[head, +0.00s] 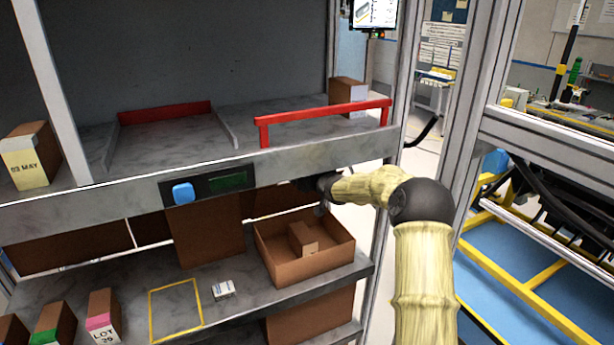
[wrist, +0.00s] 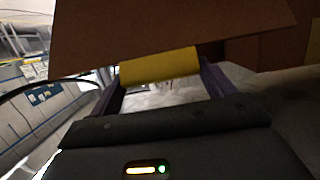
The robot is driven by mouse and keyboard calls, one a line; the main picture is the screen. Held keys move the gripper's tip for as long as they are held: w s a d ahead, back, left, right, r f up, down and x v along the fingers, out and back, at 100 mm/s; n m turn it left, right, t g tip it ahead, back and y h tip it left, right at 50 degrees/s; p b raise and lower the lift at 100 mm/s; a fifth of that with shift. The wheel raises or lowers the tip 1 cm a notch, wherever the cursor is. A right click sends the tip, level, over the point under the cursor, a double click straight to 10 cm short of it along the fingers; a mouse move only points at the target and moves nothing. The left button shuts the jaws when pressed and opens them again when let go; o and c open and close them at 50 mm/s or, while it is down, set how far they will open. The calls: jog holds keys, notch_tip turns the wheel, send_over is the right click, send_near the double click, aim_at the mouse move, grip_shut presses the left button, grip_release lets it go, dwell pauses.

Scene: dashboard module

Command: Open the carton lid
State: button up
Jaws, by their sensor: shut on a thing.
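The brown carton (head: 312,270) stands on the lower shelf, its top open to view, with a small brown box (head: 303,240) inside. A brown panel (head: 280,201), which looks like its raised lid, shows behind the carton, partly hidden by the shelf front and my arm. In the wrist view the brown lid board (wrist: 170,35) fills the top, with a yellow tab (wrist: 160,67) at its lower edge. My gripper (wrist: 160,82) is shut on this tab, a purple finger at each end. In the head view my gripper (head: 322,206) is small and dark above the carton's rear right; its fingers are unclear.
The upper shelf front (head: 120,206) hangs above the carton, with a blue button (head: 183,194) on it. A red rail (head: 325,118) stands above. A white small box (head: 223,289) and a yellow outlined square (head: 176,310) lie left of the carton. A metal post (head: 385,190) is at right.

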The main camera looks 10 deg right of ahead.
jog(key=o, duration=1.3)
jog(key=shift+s, duration=0.1)
jog(key=f+b+v, duration=0.1)
jog(key=b+v, duration=0.2)
jog(key=v, duration=0.5)
jog(key=f+b+v, duration=0.2)
jog(key=b+v, duration=0.1)
jog(key=v, duration=0.5)
jog(key=shift+s, duration=0.65)
jog(key=shift+d+r, duration=0.1)
